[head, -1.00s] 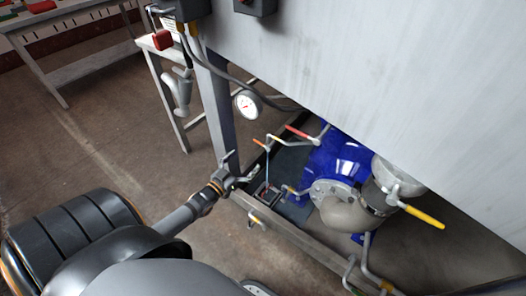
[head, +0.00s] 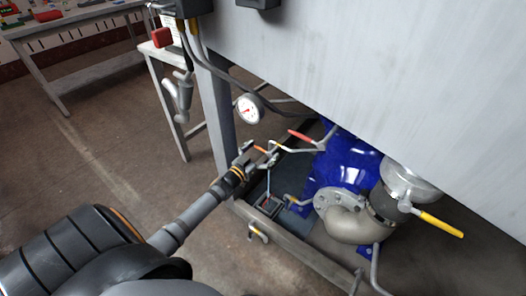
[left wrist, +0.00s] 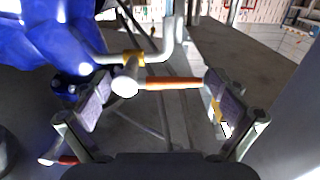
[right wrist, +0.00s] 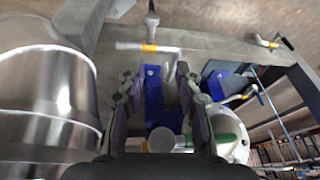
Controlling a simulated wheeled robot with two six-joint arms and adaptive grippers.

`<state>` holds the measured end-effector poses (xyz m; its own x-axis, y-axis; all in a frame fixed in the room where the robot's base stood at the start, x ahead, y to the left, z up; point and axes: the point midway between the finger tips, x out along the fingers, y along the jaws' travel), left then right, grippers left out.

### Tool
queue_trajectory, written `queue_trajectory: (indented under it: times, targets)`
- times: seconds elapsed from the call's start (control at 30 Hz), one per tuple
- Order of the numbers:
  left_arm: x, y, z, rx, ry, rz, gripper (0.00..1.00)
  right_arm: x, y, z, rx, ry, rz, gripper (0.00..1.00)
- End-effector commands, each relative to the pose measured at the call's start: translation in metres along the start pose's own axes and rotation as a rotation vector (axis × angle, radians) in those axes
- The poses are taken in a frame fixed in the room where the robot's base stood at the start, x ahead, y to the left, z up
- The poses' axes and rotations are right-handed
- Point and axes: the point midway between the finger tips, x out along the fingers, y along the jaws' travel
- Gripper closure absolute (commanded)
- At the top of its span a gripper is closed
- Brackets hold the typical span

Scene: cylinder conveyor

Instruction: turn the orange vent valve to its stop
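The orange valve handle (head: 260,150) is a thin lever by the frame's corner, left of the blue pump. In the left wrist view the orange handle (left wrist: 172,83) lies crosswise between the fingers, its round grey hub (left wrist: 125,85) near the left finger and its free end near the right finger. My left gripper (head: 246,158) is open at the handle; contact cannot be told. The left gripper (left wrist: 158,95) also shows spread in its wrist view. My right gripper (right wrist: 165,115) is open, with a green-handled valve (right wrist: 212,140) seen beyond its fingers. It is not in the head view.
The blue pump (head: 340,165) and a yellow-handled valve (head: 438,223) are to the right, below a large grey panel (head: 370,70). A red-handled lever (head: 300,136) is close beyond the orange one. A gauge (head: 250,108) hangs above.

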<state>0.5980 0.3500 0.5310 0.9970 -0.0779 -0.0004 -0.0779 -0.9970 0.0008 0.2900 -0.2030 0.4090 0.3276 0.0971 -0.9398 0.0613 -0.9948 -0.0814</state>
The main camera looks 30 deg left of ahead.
Motion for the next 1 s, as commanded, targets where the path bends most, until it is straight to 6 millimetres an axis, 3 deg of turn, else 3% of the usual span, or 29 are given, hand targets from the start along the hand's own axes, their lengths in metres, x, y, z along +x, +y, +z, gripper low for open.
queue_trajectory:
  times: [0.07,0.57,1.0]
  targets:
    - [-0.0002,0.0000,0.0000,0.000,0.000,0.000,0.13,0.0000,0.0000,0.0001,0.000,0.000,0.000,0.66]
    - [-0.0004,0.0001,0.0001,0.001,0.000,0.000,0.81,0.0001,0.0002,0.0003,0.000,-0.002,0.001,0.66]
    - [0.0053,-0.0003,-0.0060,0.111,0.001,0.000,0.81,-0.0085,0.0017,0.0028,-0.002,-0.038,0.010,0.66]
